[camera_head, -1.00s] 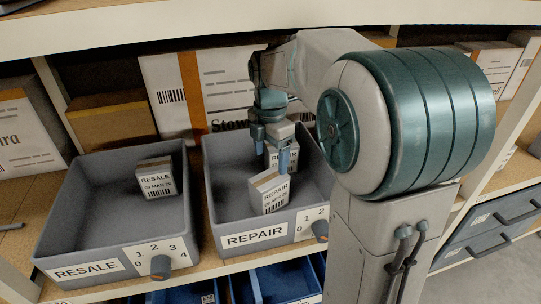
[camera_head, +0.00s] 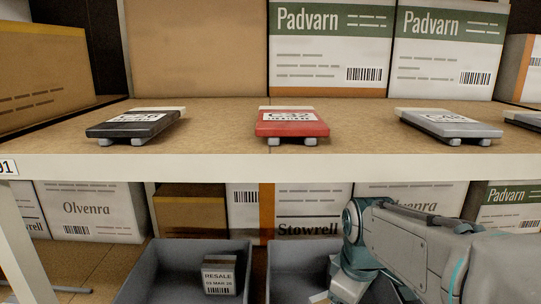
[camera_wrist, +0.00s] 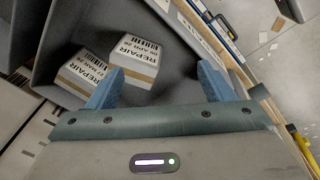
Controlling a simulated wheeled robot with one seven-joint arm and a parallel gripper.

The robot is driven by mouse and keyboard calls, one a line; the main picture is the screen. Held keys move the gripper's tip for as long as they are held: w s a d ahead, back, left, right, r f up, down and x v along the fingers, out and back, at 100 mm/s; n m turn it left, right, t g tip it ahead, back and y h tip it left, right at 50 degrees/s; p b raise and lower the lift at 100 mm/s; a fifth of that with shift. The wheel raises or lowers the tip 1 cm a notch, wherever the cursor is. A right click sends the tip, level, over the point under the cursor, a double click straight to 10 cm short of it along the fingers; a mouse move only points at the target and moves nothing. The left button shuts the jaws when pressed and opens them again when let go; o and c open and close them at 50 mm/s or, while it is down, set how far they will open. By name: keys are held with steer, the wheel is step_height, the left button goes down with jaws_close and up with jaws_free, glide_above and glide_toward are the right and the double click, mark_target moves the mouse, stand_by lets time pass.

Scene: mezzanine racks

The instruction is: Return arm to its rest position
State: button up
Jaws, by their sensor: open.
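My gripper (camera_wrist: 160,84) shows in the wrist view with its two blue fingers spread apart and nothing between them. It is over the grey repair bin (camera_wrist: 192,45). Two white boxes marked REPAIR lie in the bin: the left box (camera_wrist: 82,76) and the right box (camera_wrist: 140,60), which is partly behind the left finger. In the head view my arm is at the lower right, in front of the lower shelf, and the fingers cannot be made out. The repair bin (camera_head: 293,258) is cut off by the bottom edge there.
The resale bin (camera_head: 165,262) holds a RESALE box (camera_head: 220,276). A white shelf beam (camera_head: 230,167) runs across above my arm. On that shelf stand a black unit (camera_head: 135,123), a red unit (camera_head: 291,124) and a grey unit (camera_head: 448,124), with cartons behind.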

steer(key=s+m+t+p, duration=0.1)
steer(key=s+m+p, duration=0.2)
steer(key=s+m, duration=0.4)
steer(key=shift+s+r+m, duration=0.2)
steer(key=shift+s+m, duration=0.1)
steer(key=shift+m, duration=1.1)
stand_by(2.8)
